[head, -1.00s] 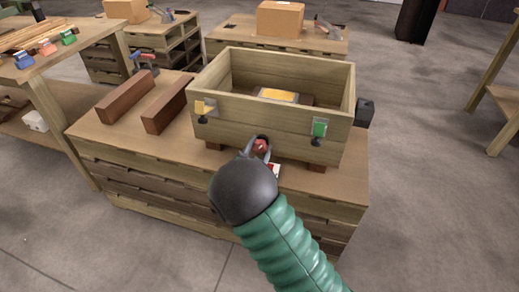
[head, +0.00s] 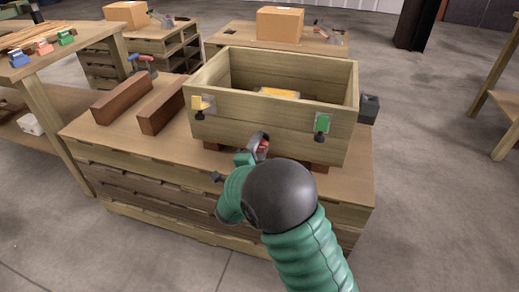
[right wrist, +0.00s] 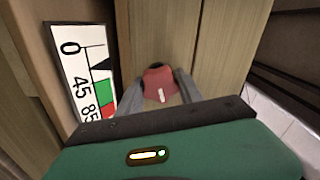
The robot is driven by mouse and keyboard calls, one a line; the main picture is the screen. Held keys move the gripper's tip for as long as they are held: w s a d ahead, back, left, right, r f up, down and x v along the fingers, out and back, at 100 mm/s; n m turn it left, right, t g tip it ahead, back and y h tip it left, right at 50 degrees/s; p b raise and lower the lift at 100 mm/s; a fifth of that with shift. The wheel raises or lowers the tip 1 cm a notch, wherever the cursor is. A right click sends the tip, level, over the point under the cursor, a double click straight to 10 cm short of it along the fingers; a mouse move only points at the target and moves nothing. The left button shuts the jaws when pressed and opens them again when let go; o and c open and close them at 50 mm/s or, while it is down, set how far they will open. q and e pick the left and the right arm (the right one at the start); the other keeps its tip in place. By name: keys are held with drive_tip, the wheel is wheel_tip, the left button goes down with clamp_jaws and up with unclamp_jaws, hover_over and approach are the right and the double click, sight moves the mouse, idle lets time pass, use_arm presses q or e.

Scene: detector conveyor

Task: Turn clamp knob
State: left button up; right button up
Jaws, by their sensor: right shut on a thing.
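The clamp knob is small and red (right wrist: 158,84), on the front lower side of the wooden box (head: 255,131); in the head view it shows small (head: 263,147) at my right gripper (head: 256,149). In the right wrist view, the two grey fingers of my right gripper (right wrist: 160,92) are shut on the knob, one on each side. A white mark shows on the knob. Beside it is a white scale plate (right wrist: 80,75) marked 0, 45 and 85, with green and red bands and a black pointer near the 0. My left gripper is out of view.
The box stands on a wooden workbench (head: 110,142). It carries a yellow latch (head: 203,103) and a green latch (head: 322,124), and a yellow thing (head: 280,93) lies inside. Two brown blocks (head: 125,99) (head: 163,107) lie to the left. A side table (head: 88,33) stands at far left.

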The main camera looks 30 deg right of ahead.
drive_tip(key=shift+s+f, duration=0.1)
drive_tip(key=shift+f, duration=0.15)
idle(0.3)
drive_tip(key=o, duration=1.3)
drive_tip(key=shift+c, duration=0.2)
drive_tip(key=shift+o, duration=0.6)
drive_tip(key=shift+r, duration=0.1)
drive_tip(key=shift+s+a+r, duration=0.1)
drive_tip(key=shift+a, duration=0.15)
drive_tip(key=p+v, duration=0.5)
drive_tip(key=v, duration=1.1)
drive_tip(key=shift+a, duration=0.15)
